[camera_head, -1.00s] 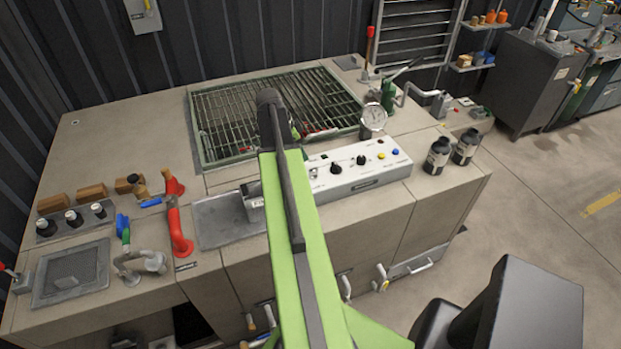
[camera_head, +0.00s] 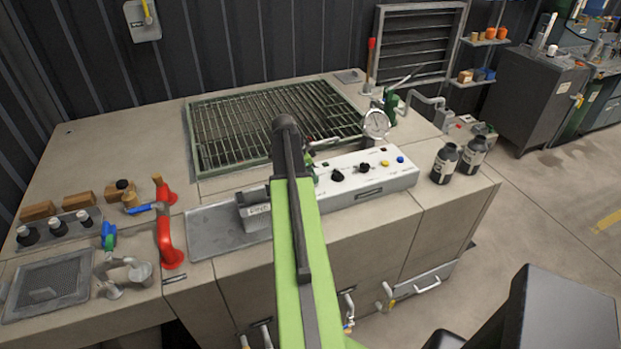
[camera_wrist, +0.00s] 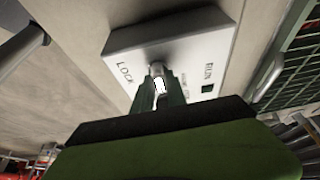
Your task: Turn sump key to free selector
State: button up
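In the wrist view a pale switch box (camera_wrist: 190,35) carries the words LOCK at left and RUN at right, with a small dark square near RUN. A small metal key piece (camera_wrist: 157,68) stands up from its face between the two labels. The dark green fingers of my gripper (camera_wrist: 158,88) are at this piece, one on each side, with a small bright patch between them. Whether they press on it is unclear. In the head view my green arm reaches over the white control panel (camera_head: 365,175) and hides part of it; my fingers are not clearly visible there.
A green-framed grating (camera_head: 260,125) lies behind the panel. A round gauge (camera_head: 376,124) and two dark bottles (camera_head: 445,163) stand to the right. A red handle (camera_head: 168,235), valves and a row of black knobs (camera_head: 58,228) are at left.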

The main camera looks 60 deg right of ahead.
grip_shut()
jog(key=shift+a, duration=0.45)
jog(key=shift+d, duration=0.25)
jog(key=shift+s+d+n, duration=0.1)
jog(key=shift+d+n, duration=0.05)
jog(key=shift+n, duration=0.25)
jog(key=n, duration=0.2)
jog(key=n+t, duration=0.1)
jog(key=n, duration=0.1)
jog(key=shift+s+r+t+h, duration=0.1)
jog(key=shift+s+t+h, duration=0.05)
jog(key=shift+t+h, duration=0.2)
jog(key=n+t, duration=0.1)
jog(key=n, duration=0.2)
jog(key=shift+n, duration=0.3)
jog(key=n+t, duration=0.2)
jog(key=n, duration=0.2)
jog(key=shift+s+d, duration=0.15)
jog(key=n, duration=0.2)
jog(key=n+t+y, duration=0.1)
jog(key=n, duration=0.2)
jog(key=shift+t+y, duration=0.25)
jog(key=shift+n, duration=0.4)
